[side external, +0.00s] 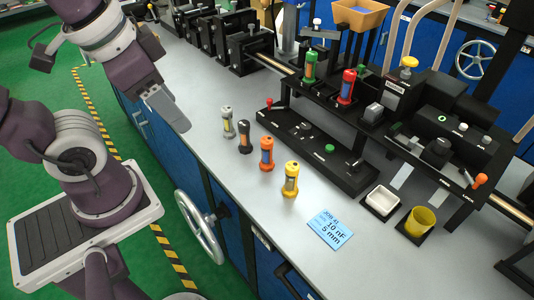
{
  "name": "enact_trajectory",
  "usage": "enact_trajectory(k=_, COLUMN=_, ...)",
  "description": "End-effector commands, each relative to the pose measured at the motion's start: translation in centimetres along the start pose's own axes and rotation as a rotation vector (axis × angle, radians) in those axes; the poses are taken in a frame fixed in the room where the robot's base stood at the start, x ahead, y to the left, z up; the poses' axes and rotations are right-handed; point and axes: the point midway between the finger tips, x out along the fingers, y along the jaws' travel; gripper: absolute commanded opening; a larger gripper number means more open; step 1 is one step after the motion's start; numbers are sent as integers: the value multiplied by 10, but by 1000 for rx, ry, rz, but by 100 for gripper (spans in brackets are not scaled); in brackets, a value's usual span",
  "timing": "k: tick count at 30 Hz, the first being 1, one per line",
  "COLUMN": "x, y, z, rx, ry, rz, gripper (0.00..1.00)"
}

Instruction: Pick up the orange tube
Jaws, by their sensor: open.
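The orange tube (267,153) stands upright on the grey bench top, third from the left in a slanting row of tubes. It has a dark band around its middle. A black tube (244,137) stands just behind it to the left, and a yellow tube (290,180) stands in front to the right. A grey tube (228,122) is at the far left of the row. My gripper (170,112) is up and to the left of the row, near the bench's left edge. It is open and apart from every tube; its fingers show only partly.
A black rack (318,147) lies right behind the row. Green (310,67) and red (347,86) tubes stand on the machine. A blue card (331,228), a white tray (383,201) and a yellow cup (420,221) are at the right. Bare bench lies left of the row.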

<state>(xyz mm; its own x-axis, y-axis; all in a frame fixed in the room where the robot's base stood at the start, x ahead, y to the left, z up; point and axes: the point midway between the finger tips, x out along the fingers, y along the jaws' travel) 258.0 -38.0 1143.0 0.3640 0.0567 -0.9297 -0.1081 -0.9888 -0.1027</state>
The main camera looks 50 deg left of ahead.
Motion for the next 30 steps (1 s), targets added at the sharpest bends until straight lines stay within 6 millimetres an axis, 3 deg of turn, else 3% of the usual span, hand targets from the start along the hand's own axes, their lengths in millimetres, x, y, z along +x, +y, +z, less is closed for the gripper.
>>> enact_trajectory(k=5, x=52, y=-21, z=1, rx=549, ry=-364, rz=-179, gripper=54)
enact_trajectory(k=9, x=98, y=-30, z=-24, rx=1086, ry=-590, rz=-386, gripper=54)
enact_trajectory(k=11, x=121, y=-25, z=-40, rx=1325, ry=-658, rz=-484, gripper=54)
enact_trajectory(k=16, x=182, y=14, z=-75, rx=1877, ry=-741, rz=-732, gripper=54)
enact_trajectory(k=19, x=204, y=33, z=-82, rx=2052, ry=-745, rz=-815, gripper=54)
enact_trajectory(k=22, x=214, y=40, z=-85, rx=2119, ry=-743, rz=-850, gripper=54)
enact_trajectory(k=30, x=241, y=12, z=-104, rx=2120, ry=-745, rz=-849, gripper=54)
